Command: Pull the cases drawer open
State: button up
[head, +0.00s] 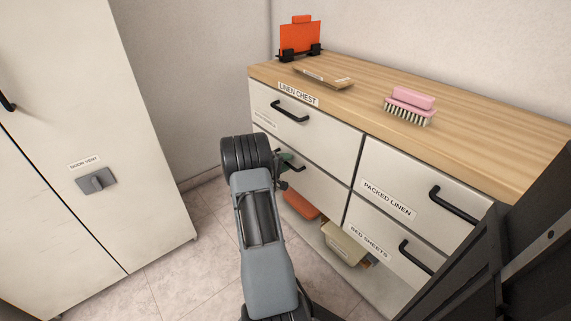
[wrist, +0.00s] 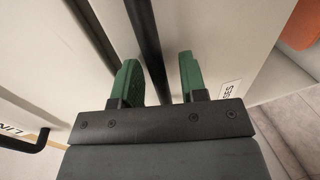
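The cases drawer (head: 318,189) is the lower left drawer of a white chest with a wooden top. It looks closed. Its label (wrist: 231,88) shows only "SES" in the wrist view, and my arm hides it in the head view. Its black bar handle (wrist: 150,45) runs between the green fingers of my gripper (wrist: 160,80). The fingers are open, one on each side of the bar, with a visible gap on both sides. In the head view my gripper (head: 287,161) is at this handle, partly hidden by my wrist.
The upper left drawer's handle (head: 290,111) is just above. The packed linen drawer (head: 400,195) and bed sheets drawer (head: 388,243) are to the right. An orange item (head: 300,205) and a beige box (head: 344,244) are low at the chest front. A tall cabinet (head: 95,130) stands left.

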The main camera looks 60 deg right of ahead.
jog(key=shift+d, duration=0.1)
grip_shut()
dwell(0.4)
